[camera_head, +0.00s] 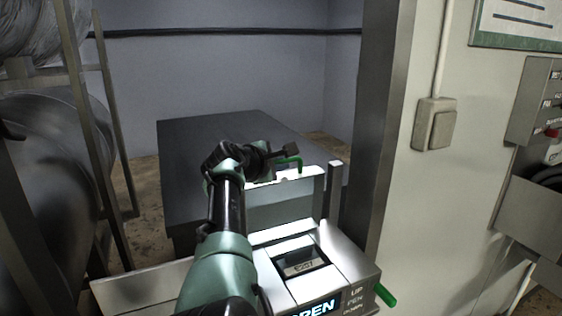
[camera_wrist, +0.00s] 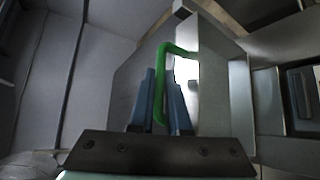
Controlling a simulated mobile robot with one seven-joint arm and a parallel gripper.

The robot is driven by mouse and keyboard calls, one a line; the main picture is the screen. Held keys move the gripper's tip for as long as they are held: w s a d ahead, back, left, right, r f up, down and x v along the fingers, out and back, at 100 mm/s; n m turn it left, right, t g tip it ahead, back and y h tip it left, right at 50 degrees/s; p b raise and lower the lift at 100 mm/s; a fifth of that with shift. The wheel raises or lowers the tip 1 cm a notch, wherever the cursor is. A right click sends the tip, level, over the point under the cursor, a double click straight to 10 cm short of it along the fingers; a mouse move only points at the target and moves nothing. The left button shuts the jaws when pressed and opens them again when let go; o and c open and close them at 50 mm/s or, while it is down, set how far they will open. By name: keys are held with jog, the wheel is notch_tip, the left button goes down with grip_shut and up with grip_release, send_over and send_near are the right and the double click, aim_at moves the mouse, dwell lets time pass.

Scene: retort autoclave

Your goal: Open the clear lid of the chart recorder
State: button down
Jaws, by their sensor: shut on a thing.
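The chart recorder (camera_head: 345,275) stands in front of me with a dark window and a lit label. Its pale, see-through lid (camera_head: 283,212) stands raised, roughly upright, at the back of the recorder. A bent green handle (camera_head: 293,161) sits at the lid's top edge. My gripper (camera_head: 283,155) is at this handle, above the recorder. In the wrist view my gripper's blue fingers (camera_wrist: 160,98) are shut on the green handle (camera_wrist: 178,48), one finger on each side. My arm hides part of the recorder's left side in the head view.
A second green lever (camera_head: 385,295) sticks out at the recorder's right side. A dark grey table (camera_head: 190,145) stands behind. A metal post and a pale wall with a switch (camera_head: 434,124) bound the right. Large cylinders (camera_head: 50,170) in a rack stand at the left.

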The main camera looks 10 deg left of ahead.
jog(key=shift+f, duration=0.1)
jog(key=c, duration=1.2)
grip_release()
jog(key=shift+o, duration=0.2)
jog(key=shift+s+a, duration=0.1)
jog(key=shift+s+a+b, duration=0.15)
jog(key=shift+s+b, duration=0.15)
jog(key=shift+b, duration=0.15)
jog(key=shift+b+v, duration=0.65)
jog(key=shift+v, duration=0.4)
jog(key=b+v, duration=0.5)
jog(key=v, duration=0.5)
jog(key=shift+d, duration=0.2)
